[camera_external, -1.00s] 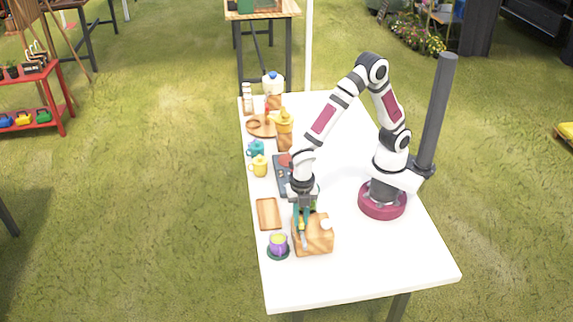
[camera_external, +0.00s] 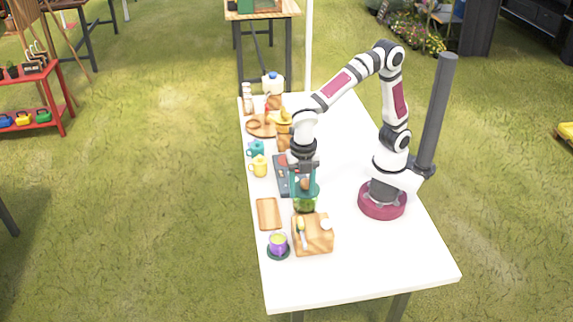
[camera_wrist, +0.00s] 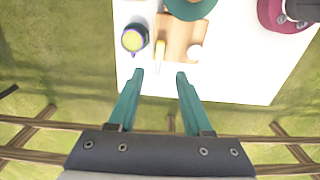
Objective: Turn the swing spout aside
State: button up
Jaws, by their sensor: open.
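A wooden block dispenser (camera_external: 318,238) stands near the front of the white table, with a white knob on top. The narrow spout (camera_external: 301,230), yellow and pale, runs along its left side. In the wrist view the spout (camera_wrist: 160,52) lies along the left part of the block (camera_wrist: 175,35), its tip pointing down the picture. A purple cup (camera_external: 278,245) with yellow-green contents sits on a dark saucer to the left; the spout tip is not over the cup (camera_wrist: 134,38) in the wrist view. My gripper (camera_external: 304,190), with teal fingers, is open and empty above and behind the block.
A green jar (camera_external: 304,203) stands just behind the block, below my gripper. An empty wooden tray (camera_external: 267,214) lies to the left. Yellow (camera_external: 259,167) and teal (camera_external: 256,148) mugs stand farther back. The table's front right is clear.

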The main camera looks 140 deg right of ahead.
notch_tip(320, 180, up, 4)
jog(key=shift+r, duration=0.2)
jog(key=s+a+f+m+y, duration=0.1)
jog(key=s+a+f+m, duration=0.1)
jog(key=s+a+m, duration=0.5)
jog(key=s+a+f+m, duration=0.3)
jog(key=s+a+m, duration=0.4)
jog(key=s, duration=0.6)
jog(key=shift+s+a+m+y, duration=0.2)
jog(key=shift+a+m+y, duration=0.15)
jog(key=shift+a, duration=0.4)
jog(key=shift+f, duration=0.1)
